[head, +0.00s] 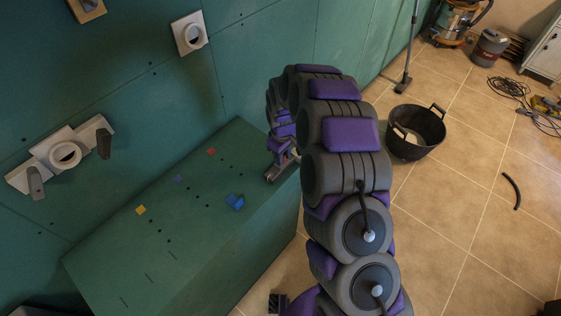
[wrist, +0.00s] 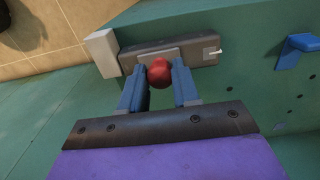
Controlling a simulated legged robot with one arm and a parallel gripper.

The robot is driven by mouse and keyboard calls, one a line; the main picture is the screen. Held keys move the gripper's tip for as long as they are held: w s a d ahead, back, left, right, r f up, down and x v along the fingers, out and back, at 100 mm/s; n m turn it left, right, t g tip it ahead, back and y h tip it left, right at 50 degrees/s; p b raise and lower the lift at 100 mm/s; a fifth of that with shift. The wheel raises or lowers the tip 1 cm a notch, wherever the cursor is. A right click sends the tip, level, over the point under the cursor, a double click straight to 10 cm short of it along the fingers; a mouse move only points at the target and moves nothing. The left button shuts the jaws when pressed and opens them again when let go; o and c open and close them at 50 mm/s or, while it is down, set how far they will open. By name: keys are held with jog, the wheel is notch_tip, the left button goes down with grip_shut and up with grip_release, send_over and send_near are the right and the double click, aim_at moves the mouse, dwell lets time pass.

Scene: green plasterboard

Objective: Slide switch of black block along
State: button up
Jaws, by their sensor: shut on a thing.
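The dark block (wrist: 203,52) is fixed on the green bench, with a slotted light plate on its face and a pale piece at its left end in the wrist view. Its switch has a round red knob (wrist: 159,70), left of the block's middle. My gripper (wrist: 160,82) has its two blue fingers shut on the knob, one on each side. In the head view the block (head: 276,176) sits at the bench's right edge, partly hidden by my gripper (head: 283,156) and arm.
The green bench (head: 110,262) carries small blue, red, purple and yellow pieces, with a blue piece (head: 235,202) near the block. White fittings (head: 190,34) are on the green wall. A black bucket (head: 415,133) stands on the tiled floor to the right.

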jog(key=shift+w+d+f, duration=0.1)
jog(key=shift+w+d, duration=0.5)
jog(key=shift+w, duration=0.15)
jog(key=o, duration=0.9)
jog(key=shift+o, duration=0.2)
notch_tip(320, 180, up, 17)
jog(key=p, duration=0.3)
jog(key=shift+r+p, duration=0.2)
jog(key=shift+p, duration=0.1)
